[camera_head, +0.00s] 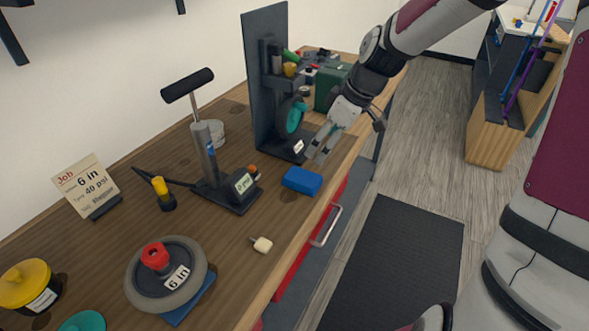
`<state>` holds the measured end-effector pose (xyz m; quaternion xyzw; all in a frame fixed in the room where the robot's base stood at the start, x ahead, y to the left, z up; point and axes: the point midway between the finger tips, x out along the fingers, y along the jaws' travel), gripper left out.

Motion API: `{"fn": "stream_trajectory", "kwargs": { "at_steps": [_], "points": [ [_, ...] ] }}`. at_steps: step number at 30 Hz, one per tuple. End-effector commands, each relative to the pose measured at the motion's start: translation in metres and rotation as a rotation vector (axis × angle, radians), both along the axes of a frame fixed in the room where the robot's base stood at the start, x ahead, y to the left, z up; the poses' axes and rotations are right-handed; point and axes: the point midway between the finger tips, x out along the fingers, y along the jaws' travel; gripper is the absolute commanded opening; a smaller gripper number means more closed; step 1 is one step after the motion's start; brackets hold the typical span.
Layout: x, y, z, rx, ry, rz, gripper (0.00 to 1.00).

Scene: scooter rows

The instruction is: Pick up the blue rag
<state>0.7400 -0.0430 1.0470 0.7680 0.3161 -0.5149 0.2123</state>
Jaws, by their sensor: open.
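The blue rag (302,180) looks like a folded flat block. It lies on the wooden workbench (230,275) near the front edge. My gripper (320,154) hangs from the arm above the bench, a little beyond the rag and to its upper right in the picture. Its fingers are apart and hold nothing. A gap shows between the fingertips and the rag. Nothing covers the rag in this view.
A pump (212,155) with a gauge stands left of the rag. A dark stand (265,75) with a teal wheel rises behind it. A dark mat (400,260) covers the floor.

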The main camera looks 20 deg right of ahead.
Motion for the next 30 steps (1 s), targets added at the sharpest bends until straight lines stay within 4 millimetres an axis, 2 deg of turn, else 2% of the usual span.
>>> {"fn": "stream_trajectory", "kwargs": {
  "at_steps": [5,12,22,30],
  "points": [
    [0.007,0.006,-0.021,0.005,-0.001,0.008,0.78],
    [0.019,0.018,-0.063,0.005,0.001,0.006,0.78],
    [0.026,0.025,-0.087,0.004,-0.001,0.005,0.78],
    [0.037,0.035,-0.121,0.004,-0.001,0.005,0.78]
  ]
}}
